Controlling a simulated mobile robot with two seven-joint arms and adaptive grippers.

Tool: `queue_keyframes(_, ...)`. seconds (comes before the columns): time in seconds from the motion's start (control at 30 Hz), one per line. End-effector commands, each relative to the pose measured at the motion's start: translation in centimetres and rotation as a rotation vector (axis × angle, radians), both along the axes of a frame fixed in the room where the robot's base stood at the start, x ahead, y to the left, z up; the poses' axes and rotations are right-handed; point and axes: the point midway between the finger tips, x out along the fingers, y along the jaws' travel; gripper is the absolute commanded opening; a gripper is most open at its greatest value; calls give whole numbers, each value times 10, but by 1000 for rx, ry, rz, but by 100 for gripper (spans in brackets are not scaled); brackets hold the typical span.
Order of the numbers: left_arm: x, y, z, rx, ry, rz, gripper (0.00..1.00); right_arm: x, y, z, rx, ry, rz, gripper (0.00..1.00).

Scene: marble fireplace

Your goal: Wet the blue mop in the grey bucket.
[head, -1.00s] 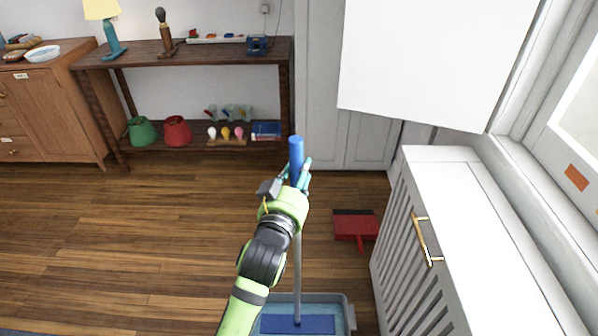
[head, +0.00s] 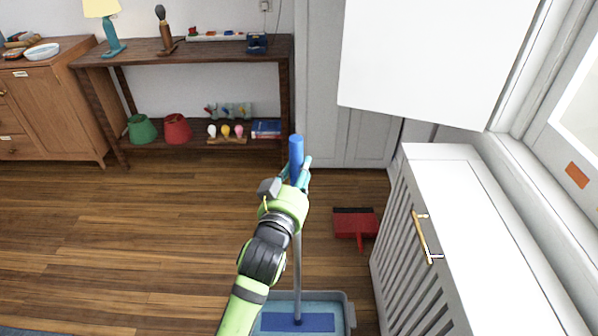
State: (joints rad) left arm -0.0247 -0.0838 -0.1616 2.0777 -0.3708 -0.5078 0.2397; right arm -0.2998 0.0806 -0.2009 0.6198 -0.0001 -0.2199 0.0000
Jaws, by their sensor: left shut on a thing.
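The blue mop stands upright, with its blue handle top (head: 296,152), a thin grey pole and a flat blue head (head: 297,322) at the bottom of the view. My left gripper (head: 297,180) is shut around the blue handle near its top. The mop head shows inside the outline of the grey bucket (head: 349,312), a wide tub with bluish contents, cut off by the bottom edge. How deep the head sits in it I cannot tell. My right gripper is not in view.
A red dustpan (head: 355,226) lies on the wooden floor right of the mop. A white slatted cabinet (head: 450,200) stands at the right. A dark wooden shelf (head: 200,56) and a brown cabinet (head: 60,100) stand at the back left. The floor at left is clear.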

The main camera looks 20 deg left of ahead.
Motion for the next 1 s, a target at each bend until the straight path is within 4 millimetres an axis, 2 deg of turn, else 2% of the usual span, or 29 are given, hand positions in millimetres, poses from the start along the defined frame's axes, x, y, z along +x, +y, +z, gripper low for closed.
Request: queue_keyframes(1.0, 0, 0, -6, 0, -4, 0, 0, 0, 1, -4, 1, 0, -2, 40)
